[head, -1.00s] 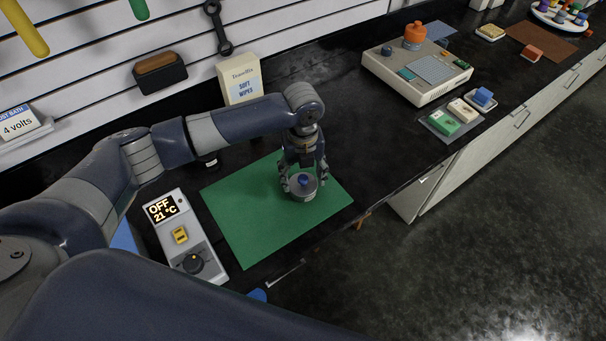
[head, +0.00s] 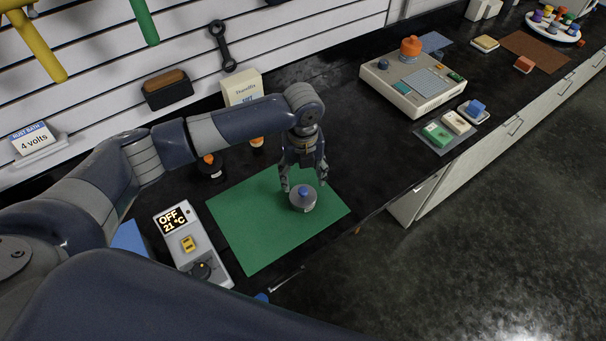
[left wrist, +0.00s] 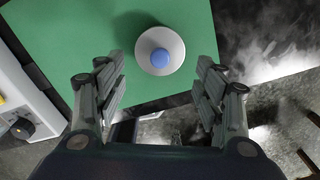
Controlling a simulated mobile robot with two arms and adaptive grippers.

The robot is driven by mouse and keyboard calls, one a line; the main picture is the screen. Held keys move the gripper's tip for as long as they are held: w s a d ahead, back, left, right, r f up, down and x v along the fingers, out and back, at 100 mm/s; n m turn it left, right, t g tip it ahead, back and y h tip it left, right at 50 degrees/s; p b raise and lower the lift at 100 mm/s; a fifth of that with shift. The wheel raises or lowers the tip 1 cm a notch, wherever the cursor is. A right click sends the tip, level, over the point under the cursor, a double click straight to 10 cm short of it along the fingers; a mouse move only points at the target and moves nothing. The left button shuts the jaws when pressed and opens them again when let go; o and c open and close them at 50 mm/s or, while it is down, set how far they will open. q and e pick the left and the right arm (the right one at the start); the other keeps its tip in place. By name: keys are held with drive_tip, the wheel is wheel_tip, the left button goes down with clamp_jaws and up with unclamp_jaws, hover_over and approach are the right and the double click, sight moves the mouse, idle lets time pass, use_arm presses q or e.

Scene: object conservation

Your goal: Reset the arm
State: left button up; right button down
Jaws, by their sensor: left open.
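My left gripper (head: 303,182) is open above the green mat (head: 250,235). A round grey object with a blue knob (head: 303,199) sits on the mat, just below and in front of the fingertips. In the left wrist view the same grey object (left wrist: 174,45) lies ahead of and between the open fingers (left wrist: 160,88), with nothing held. I cannot see my right gripper.
A control box reading OFF 21 °C (head: 193,243) stands left of the mat. Bottles with orange tops (head: 210,167) stand behind my left arm. A beige instrument (head: 415,85) and a tray of small blocks (head: 437,149) are farther right. The counter between is clear.

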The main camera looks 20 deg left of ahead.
sight(303, 190)
use_arm(q)
drive_tip(key=shift+r, duration=0.45)
clamp_jaws()
idle(0.6)
drive_tip(key=shift+f, duration=0.2)
drive_tip(key=shift+f+b, duration=1.1)
drive_tip(key=shift+f, duration=1.2)
drive_tip(key=shift+r, duration=0.15)
